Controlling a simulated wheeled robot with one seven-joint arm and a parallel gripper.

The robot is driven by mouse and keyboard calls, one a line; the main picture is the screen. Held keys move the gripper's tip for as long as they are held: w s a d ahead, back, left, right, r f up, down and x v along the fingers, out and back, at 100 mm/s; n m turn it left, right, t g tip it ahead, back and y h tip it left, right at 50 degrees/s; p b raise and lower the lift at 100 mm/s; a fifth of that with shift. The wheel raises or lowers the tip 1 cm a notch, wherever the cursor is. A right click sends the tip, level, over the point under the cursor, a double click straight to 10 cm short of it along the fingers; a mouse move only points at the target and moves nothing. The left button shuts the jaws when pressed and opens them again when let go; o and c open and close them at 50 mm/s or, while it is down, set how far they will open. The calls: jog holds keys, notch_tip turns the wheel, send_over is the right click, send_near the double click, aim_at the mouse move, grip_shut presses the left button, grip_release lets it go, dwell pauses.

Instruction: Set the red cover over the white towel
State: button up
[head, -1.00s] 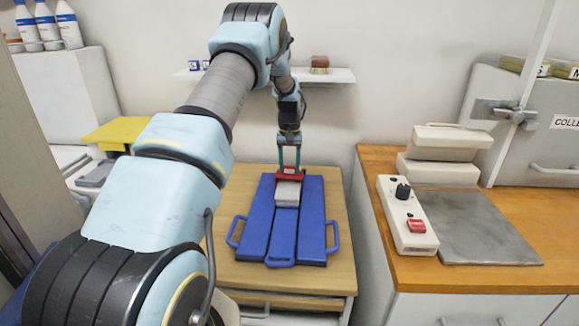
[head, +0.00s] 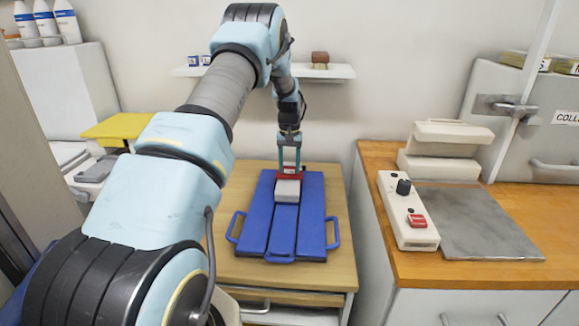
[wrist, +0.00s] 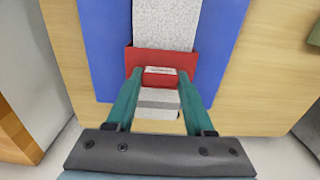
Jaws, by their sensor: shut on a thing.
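The red cover (head: 289,172) is between the fingers of my gripper (head: 289,168), at the far part of the blue board. My gripper is shut on it; the wrist view shows the red cover (wrist: 160,57) between the two green fingers (wrist: 158,88). The white towel (head: 287,191) is a pale folded block on the middle of the board, on the near side of the cover. In the wrist view the speckled towel (wrist: 165,22) runs right up to the cover's edge. A pale speckled piece with a grey band shows beyond the cover. How far the cover encloses the towel is hidden.
The blue board (head: 256,222) has side handles and lies on a wooden cabinet top (head: 222,268). To the right, a wooden counter (head: 510,225) holds a control box (head: 400,205), a grey plate (head: 480,222) and a pale device (head: 440,165). A wall shelf (head: 335,72) is behind my arm.

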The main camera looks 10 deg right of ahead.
jog(key=o, duration=1.6)
jog(key=shift+c, duration=0.2)
jog(key=shift+r, duration=0.1)
jog(key=shift+r+p, duration=1.85)
jog(key=shift+r, duration=1.6)
